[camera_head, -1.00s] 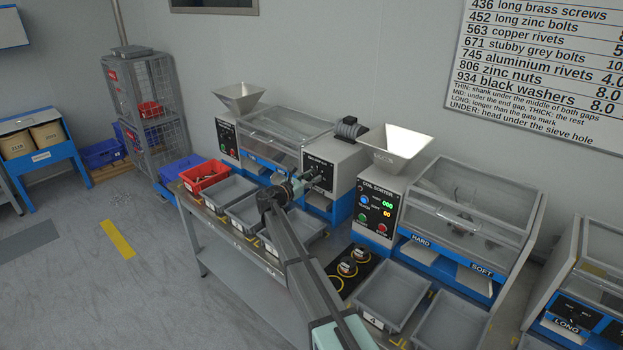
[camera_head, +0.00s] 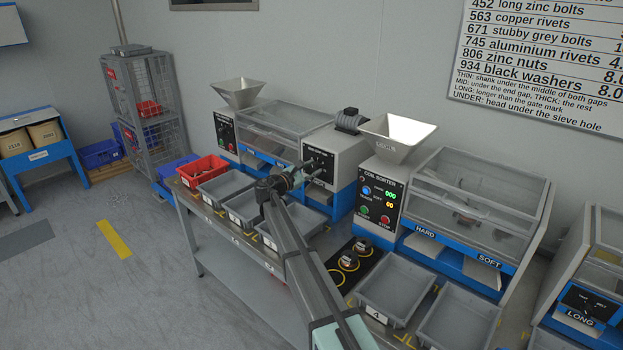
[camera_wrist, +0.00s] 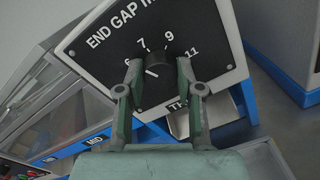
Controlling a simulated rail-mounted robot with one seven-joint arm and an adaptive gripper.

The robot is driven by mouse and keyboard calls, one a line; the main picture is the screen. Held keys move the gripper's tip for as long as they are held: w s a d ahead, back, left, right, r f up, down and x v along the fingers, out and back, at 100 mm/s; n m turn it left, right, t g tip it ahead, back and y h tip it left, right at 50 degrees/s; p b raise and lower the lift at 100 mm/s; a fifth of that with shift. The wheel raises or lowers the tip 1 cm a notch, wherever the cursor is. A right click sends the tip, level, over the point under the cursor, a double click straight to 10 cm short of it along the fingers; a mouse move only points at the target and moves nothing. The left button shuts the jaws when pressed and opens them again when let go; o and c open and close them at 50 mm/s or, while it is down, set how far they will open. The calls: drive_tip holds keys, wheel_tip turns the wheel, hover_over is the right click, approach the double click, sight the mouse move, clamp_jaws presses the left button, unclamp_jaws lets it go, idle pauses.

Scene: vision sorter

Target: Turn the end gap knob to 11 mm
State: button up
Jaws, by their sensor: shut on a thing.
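The end gap knob (camera_wrist: 157,66) is a dark round knob on a black panel (camera_wrist: 100,65) lettered END GAP. Scale marks 6, 7, 9 and 11 show around it in the wrist view. My gripper (camera_wrist: 158,76) is shut on the knob, one finger on each side. A pale pointer line shows low on the knob between the fingers; which mark it stands at I cannot tell. In the head view my gripper (camera_head: 306,174) reaches the same panel (camera_head: 319,162) on the white and blue sorter, and the arm's end partly covers it.
Grey trays (camera_head: 225,187) and a red bin (camera_head: 203,169) stand below the sorter. The coil sorter (camera_head: 381,200) stands to the right, with its own grey trays (camera_head: 396,287) in front. A blue-edged chute (camera_wrist: 180,120) lies just under the panel.

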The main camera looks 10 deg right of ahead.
drive_tip(key=m+b, duration=0.4)
drive_tip(key=b, duration=0.1)
drive_tip(key=m+b, duration=0.2)
drive_tip(key=b, duration=0.1)
drive_tip(key=shift+f, duration=0.25)
drive_tip(key=m+b, duration=0.6)
drive_tip(key=b, duration=0.1)
drive_tip(key=shift+y+b, duration=0.3)
drive_tip(key=shift+y, duration=0.1)
drive_tip(key=m+b, duration=0.6)
drive_tip(key=b, duration=0.1)
drive_tip(key=shift+d+t+b, duration=0.1)
drive_tip(key=shift+t+b, duration=0.25)
drive_tip(key=shift+t, duration=0.05)
drive_tip(key=m+b, duration=0.4)
drive_tip(key=shift+r, duration=0.1)
drive_tip(key=shift+r+m+b, duration=0.15)
drive_tip(key=shift+m+b, duration=0.85)
drive_tip(key=shift+b, duration=0.1)
drive_tip(key=o, duration=1.2)
drive_tip(key=shift+c, duration=0.2)
